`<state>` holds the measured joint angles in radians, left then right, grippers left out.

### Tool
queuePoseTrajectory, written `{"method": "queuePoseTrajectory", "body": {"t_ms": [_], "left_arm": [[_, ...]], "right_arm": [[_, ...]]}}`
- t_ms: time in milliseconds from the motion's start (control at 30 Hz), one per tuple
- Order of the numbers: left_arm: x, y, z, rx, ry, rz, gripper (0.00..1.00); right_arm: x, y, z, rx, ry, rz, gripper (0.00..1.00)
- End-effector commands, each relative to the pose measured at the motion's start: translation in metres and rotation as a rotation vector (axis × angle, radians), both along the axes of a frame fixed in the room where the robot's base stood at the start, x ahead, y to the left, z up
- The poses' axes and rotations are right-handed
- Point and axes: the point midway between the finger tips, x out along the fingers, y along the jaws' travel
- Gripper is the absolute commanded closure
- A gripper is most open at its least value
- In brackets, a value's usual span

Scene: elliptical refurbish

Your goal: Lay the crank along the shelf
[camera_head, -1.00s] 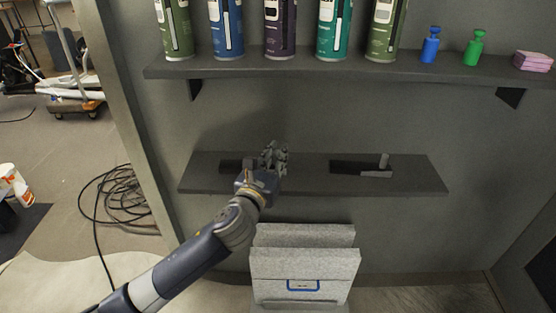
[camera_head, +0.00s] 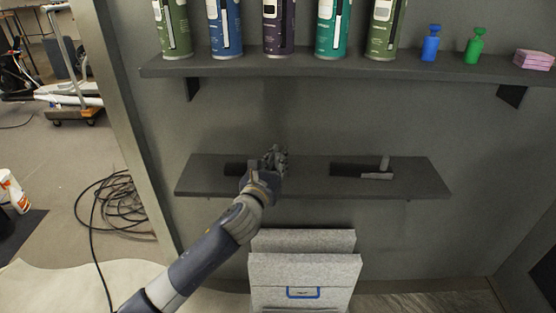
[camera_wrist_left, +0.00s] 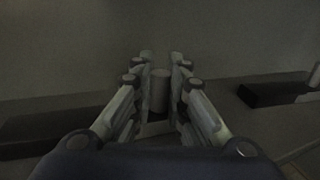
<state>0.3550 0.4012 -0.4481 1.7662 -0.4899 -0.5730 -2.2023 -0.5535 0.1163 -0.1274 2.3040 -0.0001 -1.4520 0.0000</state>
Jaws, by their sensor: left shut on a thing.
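My left gripper (camera_head: 274,160) is over the left part of the lower shelf (camera_head: 305,187). Its fingers are shut on a grey upright cylinder, seen between them in the left wrist view (camera_wrist_left: 159,90); I take it as the crank's handle. A paler flat part shows below the cylinder, and the rest of the crank is hidden by the hand. A dark strip (camera_head: 237,168) lies on the shelf just left of the fingers. A second dark strip (camera_head: 347,169) lies to the right, with a grey L-shaped piece (camera_head: 376,176) at its right end. My right gripper is out of view.
An upper shelf (camera_head: 300,72) holds several spray cans (camera_head: 278,25), a blue bottle (camera_head: 431,44), a green bottle (camera_head: 475,46) and a pink stack (camera_head: 533,59). A grey speckled box (camera_head: 304,270) stands below the lower shelf. That shelf's right end is clear.

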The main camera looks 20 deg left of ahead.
Motion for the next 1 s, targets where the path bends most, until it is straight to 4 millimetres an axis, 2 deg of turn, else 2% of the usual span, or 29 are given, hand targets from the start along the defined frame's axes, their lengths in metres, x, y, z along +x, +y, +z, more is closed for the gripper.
{"method": "queuePoseTrajectory", "body": {"t_ms": [233, 267, 300, 333, 367, 733, 833, 1000], "left_arm": [[0.0, 0.0, 0.001, 0.002, -0.005, -0.001, 1.0], [0.0, 0.0, -0.002, 0.0, 0.0, 0.0, 0.84], [0.0, 0.0, -0.002, 0.0, 0.0, 0.0, 0.75], [0.0, 0.0, -0.002, 0.0, 0.0, 0.0, 0.68], [0.0, 0.0, -0.002, 0.0, 0.0, 0.0, 0.66], [0.0, 0.0, 0.002, 0.0, 0.0, 0.0, 0.66], [-0.012, 0.001, 0.0, 0.001, 0.002, -0.001, 0.66], [-0.046, 0.001, 0.0, 0.001, 0.004, -0.002, 0.66]], "right_arm": [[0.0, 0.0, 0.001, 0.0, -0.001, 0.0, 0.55], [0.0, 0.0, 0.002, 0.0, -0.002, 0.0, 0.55], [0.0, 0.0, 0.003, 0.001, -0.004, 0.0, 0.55], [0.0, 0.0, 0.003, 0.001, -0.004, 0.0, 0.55], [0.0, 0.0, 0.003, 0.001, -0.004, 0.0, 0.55], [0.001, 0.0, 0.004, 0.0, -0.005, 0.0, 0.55], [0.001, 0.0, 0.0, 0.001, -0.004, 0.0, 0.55], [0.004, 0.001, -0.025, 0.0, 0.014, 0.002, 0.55]]}}
